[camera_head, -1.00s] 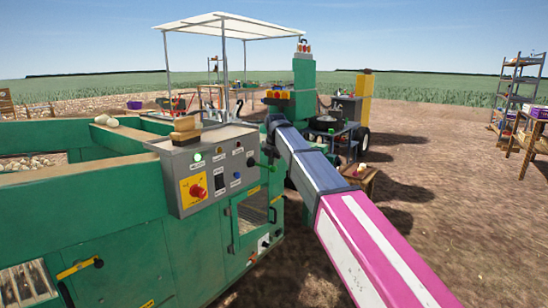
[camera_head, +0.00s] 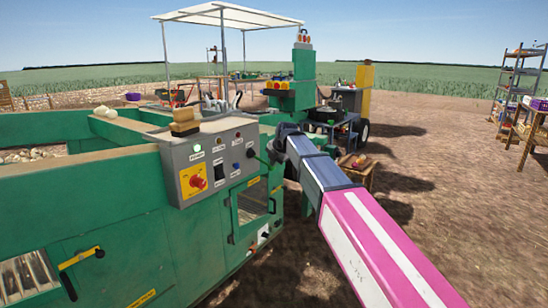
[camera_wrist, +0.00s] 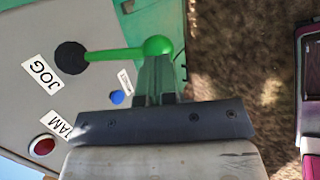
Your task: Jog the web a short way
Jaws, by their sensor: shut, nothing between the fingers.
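The grey control panel (camera_head: 208,166) stands on the green machine. In the wrist view the jog lever (camera_wrist: 112,54) runs sideways from a black hub (camera_wrist: 71,57) beside the JOG label (camera_wrist: 41,75) to a round green knob (camera_wrist: 158,46). My gripper (camera_wrist: 159,66) is shut and empty, with its fingertips right at the knob; I cannot tell whether they touch. In the head view my gripper (camera_head: 280,143) is at the panel's right edge and covers most of the lever. The web itself cannot be made out.
A wooden block (camera_head: 185,122) sits on top. Open dirt ground lies to the right, with a shelf rack (camera_head: 518,85) far off.

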